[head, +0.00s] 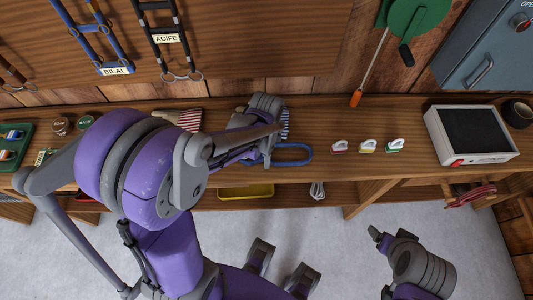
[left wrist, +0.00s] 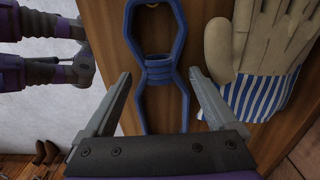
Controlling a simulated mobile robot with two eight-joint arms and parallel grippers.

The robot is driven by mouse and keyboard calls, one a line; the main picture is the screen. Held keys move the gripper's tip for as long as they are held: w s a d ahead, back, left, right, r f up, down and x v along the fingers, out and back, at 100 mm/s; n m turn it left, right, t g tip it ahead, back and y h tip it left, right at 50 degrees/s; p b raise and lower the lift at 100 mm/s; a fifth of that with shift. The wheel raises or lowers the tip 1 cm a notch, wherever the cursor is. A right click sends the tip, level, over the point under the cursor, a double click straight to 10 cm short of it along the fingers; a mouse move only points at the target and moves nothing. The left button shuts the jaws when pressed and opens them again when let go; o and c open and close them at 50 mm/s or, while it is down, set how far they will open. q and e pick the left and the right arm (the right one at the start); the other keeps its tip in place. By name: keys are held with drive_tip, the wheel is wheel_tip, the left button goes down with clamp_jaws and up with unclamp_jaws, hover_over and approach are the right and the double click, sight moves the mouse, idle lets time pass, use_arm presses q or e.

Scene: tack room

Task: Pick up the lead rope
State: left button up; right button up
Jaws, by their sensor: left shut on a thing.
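The lead rope is a blue bundle (head: 293,154) with a narrow bound waist, at the front of the wooden bench; one loop shows right of my left gripper. In the left wrist view the rope (left wrist: 158,72) runs between the two fingers. My left gripper (left wrist: 160,82) is shut on the rope near its waist, reaching over the bench from the left; in the head view its wrist hides the held part. I cannot tell whether the rope is lifted. Grey and purple parts of my right arm (head: 422,265) are low over the floor, its jaws not clear.
A pale glove with a blue-striped cuff (left wrist: 262,60) lies close beside the rope. Three small clip-like items (head: 367,146) and a white-framed scale-like device (head: 472,134) stand to the right. A green tray (head: 14,160) is far left.

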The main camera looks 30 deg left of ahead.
use_arm(q)
wheel_tip(320, 180, up, 10)
drive_tip(key=p, duration=0.1)
idle(0.5)
idle(0.8)
